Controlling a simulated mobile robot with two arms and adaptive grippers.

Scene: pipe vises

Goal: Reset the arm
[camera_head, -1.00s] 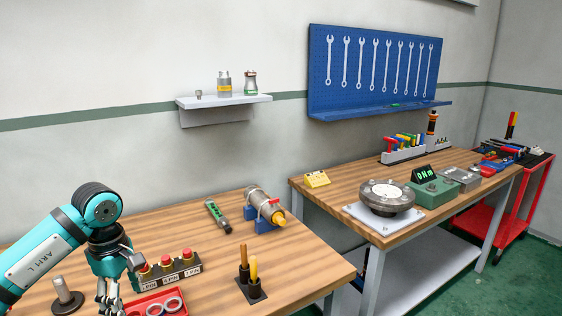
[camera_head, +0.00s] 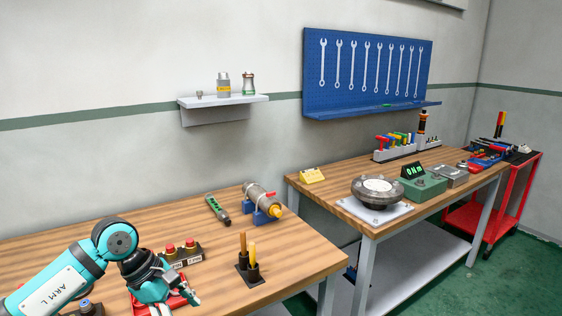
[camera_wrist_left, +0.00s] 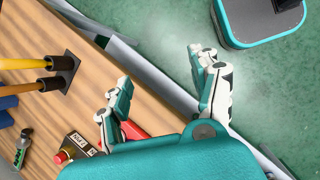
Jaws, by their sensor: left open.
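My left arm reaches in from the lower left in the head view, and its teal and black gripper (camera_head: 178,300) is over the front part of the near wooden bench (camera_head: 300,262). The left wrist view shows the same gripper (camera_wrist_left: 160,68) with its two white and black fingers spread wide apart and nothing between them. The bench's front edge and the green floor lie below the fingers. A red tray (camera_head: 176,299) is partly hidden behind the gripper. My right gripper is in neither view.
Near the left gripper stand a box with red buttons (camera_head: 182,254) and a black holder with yellow-handled tools (camera_head: 249,267). Further back are a green handheld device (camera_head: 217,209) and a vise holding a metal cylinder (camera_head: 261,200). A second bench (camera_head: 345,203) stands to the right.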

